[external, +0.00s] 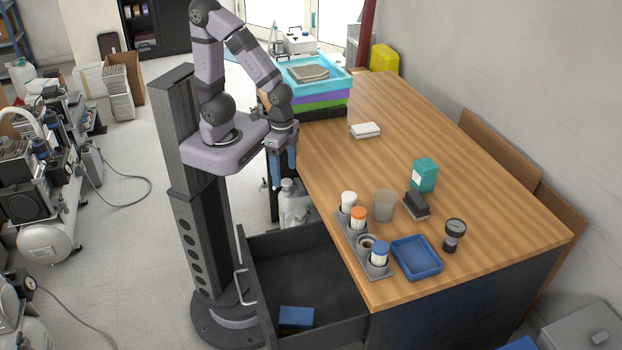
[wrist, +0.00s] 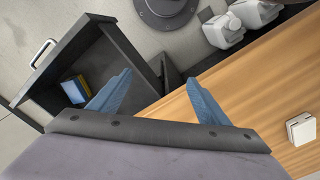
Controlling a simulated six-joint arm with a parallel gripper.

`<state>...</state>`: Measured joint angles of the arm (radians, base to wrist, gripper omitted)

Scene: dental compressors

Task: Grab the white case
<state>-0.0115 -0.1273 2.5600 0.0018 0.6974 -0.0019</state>
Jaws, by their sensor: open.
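The white case (external: 365,130) lies flat on the wooden table, toward its back left part in the external view. In the wrist view the white case (wrist: 301,129) is at the right edge, off to the right of my fingers. My gripper (external: 283,172) points down beside the table's left edge in the external view, apart from the case. Its two blue fingers (wrist: 157,95) are spread wide with nothing between them in the wrist view.
Stacked coloured trays (external: 318,88) stand behind the case. An open drawer (external: 300,265) holds a blue box (external: 297,317). The table around the case is clear.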

